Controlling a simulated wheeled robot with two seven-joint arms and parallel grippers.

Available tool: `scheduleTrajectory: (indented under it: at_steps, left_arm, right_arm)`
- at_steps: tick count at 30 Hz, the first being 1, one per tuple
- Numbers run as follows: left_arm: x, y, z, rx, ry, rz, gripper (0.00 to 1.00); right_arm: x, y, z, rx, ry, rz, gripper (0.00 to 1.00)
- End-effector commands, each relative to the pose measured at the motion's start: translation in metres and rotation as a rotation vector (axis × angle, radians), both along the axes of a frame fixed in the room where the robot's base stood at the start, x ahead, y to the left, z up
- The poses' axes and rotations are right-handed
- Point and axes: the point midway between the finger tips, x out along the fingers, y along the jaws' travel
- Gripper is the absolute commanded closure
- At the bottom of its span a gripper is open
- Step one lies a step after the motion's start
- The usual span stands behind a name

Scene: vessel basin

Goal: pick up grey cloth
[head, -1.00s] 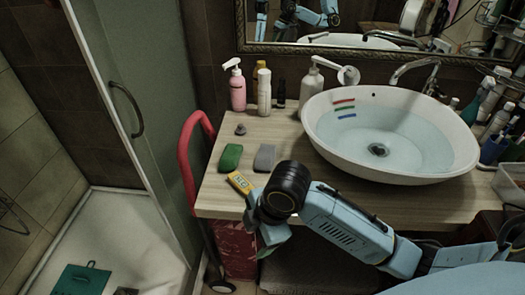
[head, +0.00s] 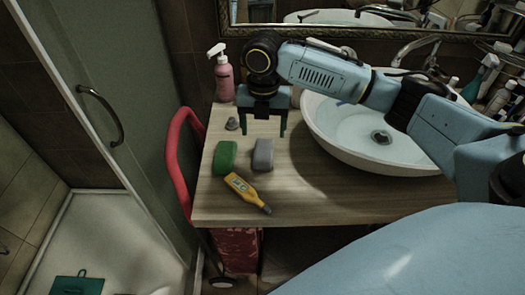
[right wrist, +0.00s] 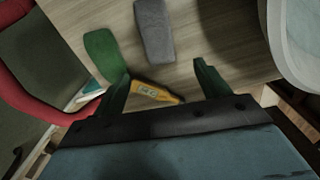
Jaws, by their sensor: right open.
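The grey cloth (head: 263,154), a small folded-looking block, lies on the wooden counter (head: 325,190) left of the basin. It also shows near the top of the right wrist view (right wrist: 154,30), beyond my fingertips. My right gripper (head: 263,130) is open and empty, with its fingers pointing down above the counter, just behind the cloth in the head view. Its two fingers also show spread apart in the right wrist view (right wrist: 162,80). Gripper and cloth look apart. My left gripper is not in view.
A green block (head: 225,157) lies left of the cloth. A yellow device with a display (head: 246,190) lies in front. The white basin (head: 350,155) is right. The counter's front right is clear.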

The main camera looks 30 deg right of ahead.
Motion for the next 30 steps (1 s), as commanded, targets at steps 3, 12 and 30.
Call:
scheduleTrajectory:
  at_steps: [3,12,30]
  left_arm:
    - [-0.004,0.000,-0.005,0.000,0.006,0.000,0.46]
    - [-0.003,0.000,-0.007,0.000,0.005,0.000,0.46]
    - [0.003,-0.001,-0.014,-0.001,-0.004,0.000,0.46]
  right_arm:
    - [0.000,0.000,-0.025,0.001,0.002,-0.001,0.25]
    - [0.000,0.000,-0.049,0.001,-0.002,-0.001,0.25]
    - [0.002,-0.002,-0.098,0.001,-0.003,0.000,0.25]
